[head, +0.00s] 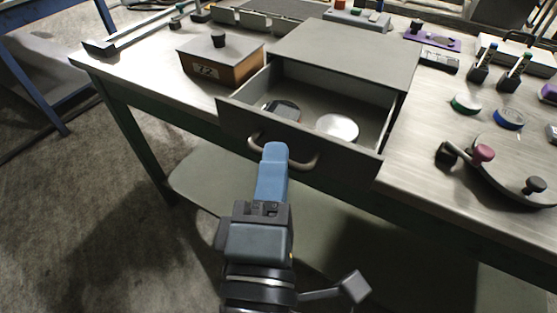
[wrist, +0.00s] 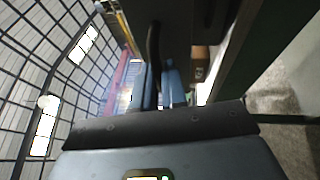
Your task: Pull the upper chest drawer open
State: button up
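The grey chest (head: 345,52) stands on the workbench. Its drawer (head: 345,168) is pulled well out, and its front hangs past the bench's front edge. A dark object (head: 283,108) and a pale round disc (head: 337,127) lie inside. The curved handle (head: 306,164) is on the drawer front. My gripper (head: 273,152) reaches it from below, with its blue fingers at the handle's left part. In the wrist view the fingers (wrist: 161,88) are close together, with the dark handle (wrist: 153,48) running down to them. The chest below the drawer is hidden.
A brown box (head: 222,65) marked 72 with a grey lid stands left of the chest. Right of it are a round plate with knobs (head: 515,165), tape rolls (head: 508,118) and small stands. A lower shelf (head: 215,185) lies under the bench. The floor at left is clear.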

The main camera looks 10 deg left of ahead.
jog(key=o, duration=0.4)
jog(key=shift+o, duration=0.2)
jog(key=s+f+b, duration=0.1)
jog(key=s, duration=0.6)
jog(key=shift+s+d+f, duration=0.15)
jog(key=shift+s+d, duration=0.05)
jog(key=shift+s, duration=0.1)
jog(key=s+d+f+m+g+y+p, duration=0.1)
jog(key=s+d+f+m+g+p, duration=0.15)
jog(key=d+f, duration=0.4)
jog(key=s+d+f+m+g+y+p, duration=0.1)
jog(key=s+d+f+m+g, duration=0.2)
jog(key=d+f, duration=0.3)
jog(key=s+d+r+m+h+p, duration=0.3)
jog(key=s+d+r+m, duration=0.5)
jog(key=s+d+m, duration=0.3)
jog(key=d+m, duration=0.2)
jog(key=m, duration=0.1)
jog(key=shift+s+r, duration=0.25)
jog(key=shift+s, duration=0.1)
